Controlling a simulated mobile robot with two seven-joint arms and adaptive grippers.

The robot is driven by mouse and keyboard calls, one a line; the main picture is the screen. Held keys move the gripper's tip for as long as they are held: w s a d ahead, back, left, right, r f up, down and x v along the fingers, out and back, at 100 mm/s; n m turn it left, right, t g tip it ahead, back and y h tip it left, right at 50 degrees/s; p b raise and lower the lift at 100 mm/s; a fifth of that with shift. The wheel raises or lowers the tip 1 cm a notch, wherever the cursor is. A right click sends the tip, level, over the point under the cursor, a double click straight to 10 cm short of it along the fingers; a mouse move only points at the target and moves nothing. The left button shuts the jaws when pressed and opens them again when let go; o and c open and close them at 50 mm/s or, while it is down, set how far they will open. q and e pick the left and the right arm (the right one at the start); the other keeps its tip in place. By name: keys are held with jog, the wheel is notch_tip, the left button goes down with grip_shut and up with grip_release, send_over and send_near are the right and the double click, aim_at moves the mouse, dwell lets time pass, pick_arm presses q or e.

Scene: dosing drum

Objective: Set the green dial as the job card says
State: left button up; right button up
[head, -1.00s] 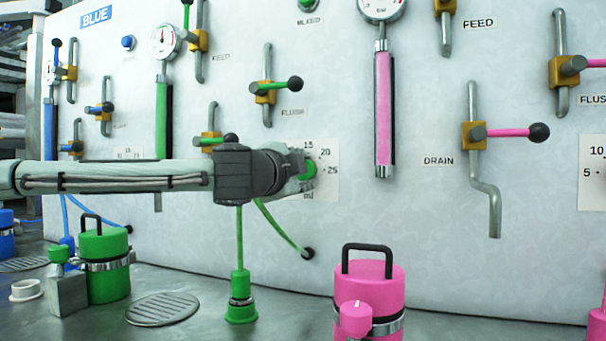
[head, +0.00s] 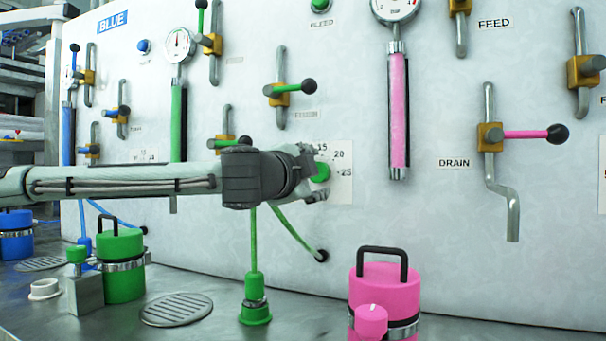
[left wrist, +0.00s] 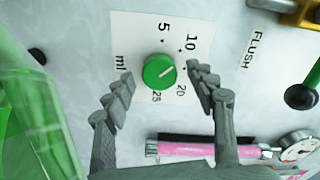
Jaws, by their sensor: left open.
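The green dial (head: 321,172) is a round knob on a white scale card (head: 345,185) on the panel. In the left wrist view the dial (left wrist: 153,75) carries a white pointer line toward the right and slightly up, on the side between 10 and 20. The numbers 5, 10, 20 and 25 show there; the 15 is hidden behind a finger. My left gripper (head: 312,173) is open at the dial. In the left wrist view its fingers stand on both sides of the dial, with visible gaps. No job card can be made out. My right gripper is out of view.
A green valve lever (head: 295,87) sticks out above the dial. A green canister (head: 122,262) and a pink canister (head: 385,285) stand on the metal bench. A pink DRAIN lever (head: 530,134) is to the right.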

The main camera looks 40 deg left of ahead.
pick_arm(q)
jog(key=v, duration=1)
jog(key=shift+s, duration=0.35)
jog(key=shift+f, duration=0.1)
